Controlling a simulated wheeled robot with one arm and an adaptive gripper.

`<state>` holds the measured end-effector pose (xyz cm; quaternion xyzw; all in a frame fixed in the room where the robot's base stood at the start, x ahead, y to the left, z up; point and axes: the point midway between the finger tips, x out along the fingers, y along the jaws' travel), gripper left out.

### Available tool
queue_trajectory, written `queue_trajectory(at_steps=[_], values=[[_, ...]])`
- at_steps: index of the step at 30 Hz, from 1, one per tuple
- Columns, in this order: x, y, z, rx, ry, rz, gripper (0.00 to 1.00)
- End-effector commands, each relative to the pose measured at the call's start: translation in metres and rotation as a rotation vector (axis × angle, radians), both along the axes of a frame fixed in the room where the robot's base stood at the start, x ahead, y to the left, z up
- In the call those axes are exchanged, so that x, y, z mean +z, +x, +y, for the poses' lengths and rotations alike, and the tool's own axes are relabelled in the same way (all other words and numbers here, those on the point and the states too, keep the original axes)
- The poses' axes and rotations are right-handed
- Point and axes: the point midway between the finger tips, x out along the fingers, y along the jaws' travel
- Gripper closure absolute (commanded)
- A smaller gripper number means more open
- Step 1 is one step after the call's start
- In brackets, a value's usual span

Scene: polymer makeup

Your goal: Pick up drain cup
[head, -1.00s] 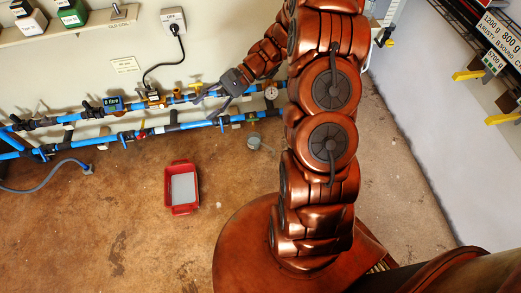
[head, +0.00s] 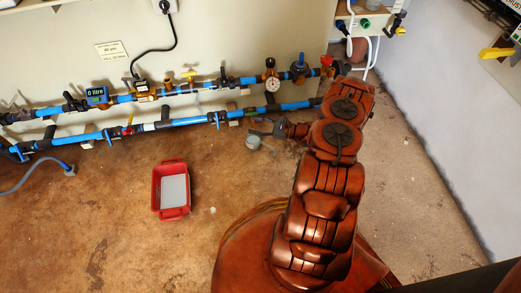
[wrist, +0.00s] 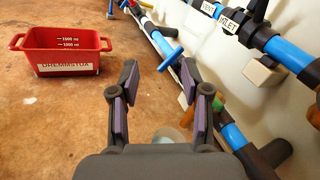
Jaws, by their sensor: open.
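A small grey-white cup (head: 252,143), which looks like the drain cup, stands on the floor below the lower blue pipe. My gripper (head: 256,127) is low beside it in the head view. In the wrist view my gripper (wrist: 158,82) is open, with purple pads apart and nothing between the fingertips. A pale rounded thing (wrist: 170,134), likely the same cup, shows between the finger bases, mostly hidden by the gripper body. I cannot tell whether the gripper touches it.
A red two-handled tub (head: 158,187) with volume marks stands on open floor; it also shows in the wrist view (wrist: 35,60). Blue pipes (head: 187,122) with valves and gauges run along the wall close to my gripper. The brown floor (head: 95,225) around the tub is clear.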

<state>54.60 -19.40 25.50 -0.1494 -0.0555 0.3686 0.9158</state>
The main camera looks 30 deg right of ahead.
Motion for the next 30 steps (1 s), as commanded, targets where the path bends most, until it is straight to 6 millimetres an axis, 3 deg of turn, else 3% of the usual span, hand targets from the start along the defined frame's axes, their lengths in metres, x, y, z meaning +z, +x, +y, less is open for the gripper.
queue_trajectory(at_steps=[1,6,12,19,30], values=[[-0.033,-0.006,-0.010,-0.046,0.019,0.010,0.53],[-0.107,-0.025,-0.043,-0.194,0.065,0.031,0.53],[-0.168,-0.048,-0.067,-0.323,0.098,0.053,0.53],[-0.193,-0.058,-0.076,-0.379,0.108,0.060,0.53],[-0.192,-0.032,-0.068,-0.383,0.110,0.058,0.53]])
